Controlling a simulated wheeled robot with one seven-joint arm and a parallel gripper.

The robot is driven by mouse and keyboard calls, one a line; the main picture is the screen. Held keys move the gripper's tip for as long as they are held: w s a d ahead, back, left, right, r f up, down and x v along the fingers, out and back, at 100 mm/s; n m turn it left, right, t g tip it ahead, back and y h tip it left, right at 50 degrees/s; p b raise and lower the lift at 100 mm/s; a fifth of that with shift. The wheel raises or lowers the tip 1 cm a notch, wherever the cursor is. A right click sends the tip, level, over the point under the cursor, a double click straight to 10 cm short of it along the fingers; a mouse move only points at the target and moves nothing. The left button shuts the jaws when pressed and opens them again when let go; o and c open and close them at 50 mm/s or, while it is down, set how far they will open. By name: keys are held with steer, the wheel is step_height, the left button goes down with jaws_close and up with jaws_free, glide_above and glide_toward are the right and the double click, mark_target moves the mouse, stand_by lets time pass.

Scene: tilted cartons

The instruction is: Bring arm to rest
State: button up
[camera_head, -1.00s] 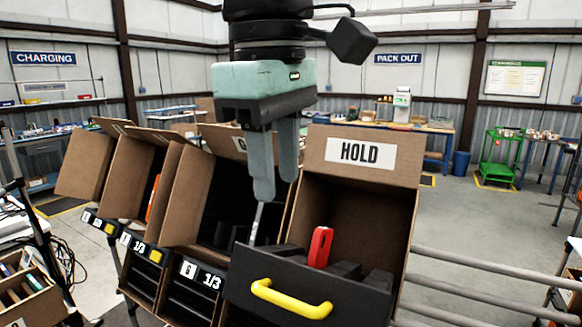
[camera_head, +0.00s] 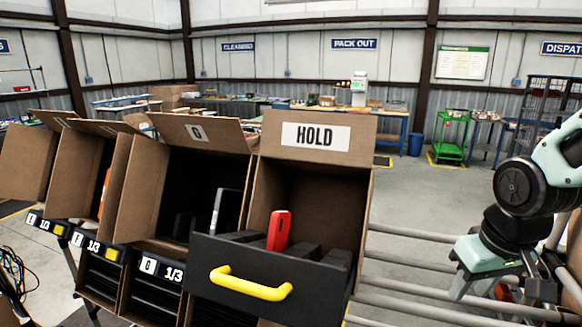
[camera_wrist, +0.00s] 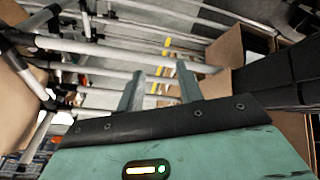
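My gripper (camera_head: 478,290) is at the right edge of the head view, low beside the metal rails and well apart from the cartons. In the wrist view its two fingers (camera_wrist: 158,88) stand apart with nothing between them. A tilted carton labelled HOLD (camera_head: 316,150) has a black bin front with a yellow handle (camera_head: 250,284). A red item (camera_head: 279,230) stands upright in it. The carton to its left (camera_head: 198,132), marked 1/3, has a thin silver-and-dark item (camera_head: 217,208) standing near its front.
Metal rails (camera_head: 430,268) run from the HOLD carton to the right, under my gripper. More tilted cartons (camera_head: 85,165) stand to the left. A green cart (camera_head: 452,135) and a blue bin (camera_head: 416,145) are farther back, with clear floor before them.

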steer(key=s+d+f+m, duration=0.1)
steer(key=s+d+f, duration=0.1)
steer(key=d, duration=0.1)
steer(key=s+a+f+n+g+b, duration=0.1)
steer(key=s+a+f+n+b, duration=0.2)
steer(key=s+a, duration=0.4)
steer(key=s+a+f+n+g+b, duration=0.1)
steer(key=s+a+f+n+b, duration=0.2)
steer(key=a, duration=0.8)
steer(key=s+n+b, duration=0.1)
steer(key=s+b, duration=0.1)
steer(key=s, duration=0.1)
steer(key=shift+s+a, duration=0.25)
steer(key=shift+s, duration=0.15)
